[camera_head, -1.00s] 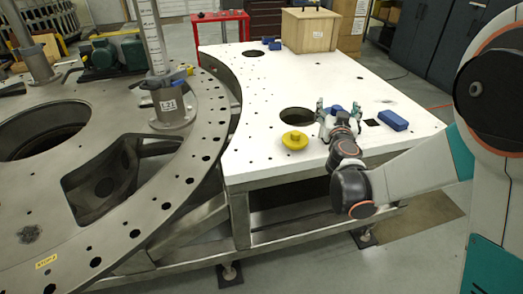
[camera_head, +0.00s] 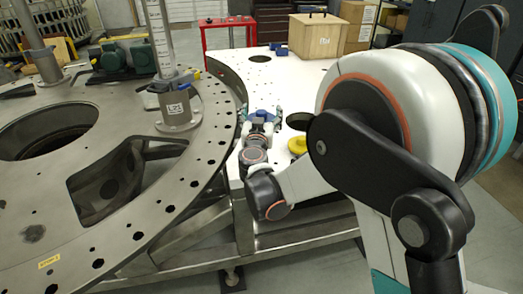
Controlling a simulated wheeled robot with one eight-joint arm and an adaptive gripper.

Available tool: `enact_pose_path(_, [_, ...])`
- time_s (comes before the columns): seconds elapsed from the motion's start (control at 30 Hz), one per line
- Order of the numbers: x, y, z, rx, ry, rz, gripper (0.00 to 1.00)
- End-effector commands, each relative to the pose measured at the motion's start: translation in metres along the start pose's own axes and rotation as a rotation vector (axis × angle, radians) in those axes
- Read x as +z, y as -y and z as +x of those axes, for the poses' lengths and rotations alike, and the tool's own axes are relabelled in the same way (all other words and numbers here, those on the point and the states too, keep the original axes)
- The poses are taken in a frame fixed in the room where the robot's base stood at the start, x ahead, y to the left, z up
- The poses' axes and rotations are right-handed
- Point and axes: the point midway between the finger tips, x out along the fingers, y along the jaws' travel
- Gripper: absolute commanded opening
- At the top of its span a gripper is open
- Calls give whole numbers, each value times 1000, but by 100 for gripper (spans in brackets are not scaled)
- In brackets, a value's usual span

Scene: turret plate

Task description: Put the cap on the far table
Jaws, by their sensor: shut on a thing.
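My gripper (camera_head: 263,113) is over the left edge of the white table (camera_head: 300,72). It is shut on a small blue piece (camera_head: 262,115), mostly hidden between the fingers; I cannot tell if this is the cap or how high it is held. A yellow round knobbed piece (camera_head: 297,145) sits on the white table to the right of my gripper, partly hidden by my arm. A red table (camera_head: 228,24) stands at the back.
A large grey metal turret plate (camera_head: 120,165) with holes fills the left, with a post (camera_head: 172,100) on it. A wooden box (camera_head: 313,34) and blue pieces (camera_head: 278,49) are at the white table's back. My arm hides its right part.

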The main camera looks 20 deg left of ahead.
Motion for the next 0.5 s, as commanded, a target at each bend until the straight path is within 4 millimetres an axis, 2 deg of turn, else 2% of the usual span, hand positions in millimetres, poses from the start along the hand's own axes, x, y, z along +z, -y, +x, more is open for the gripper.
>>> enact_pose_path(0.03, [16, 0, 0, 0, 0, 0, 49])
enact_pose_path(0.2, [55, -1, 0, 0, 0, 0, 49])
enact_pose_path(0.33, [75, -1, 0, 0, 0, 0, 49])
enact_pose_path(0.5, [84, -1, 0, 0, 0, 0, 49])
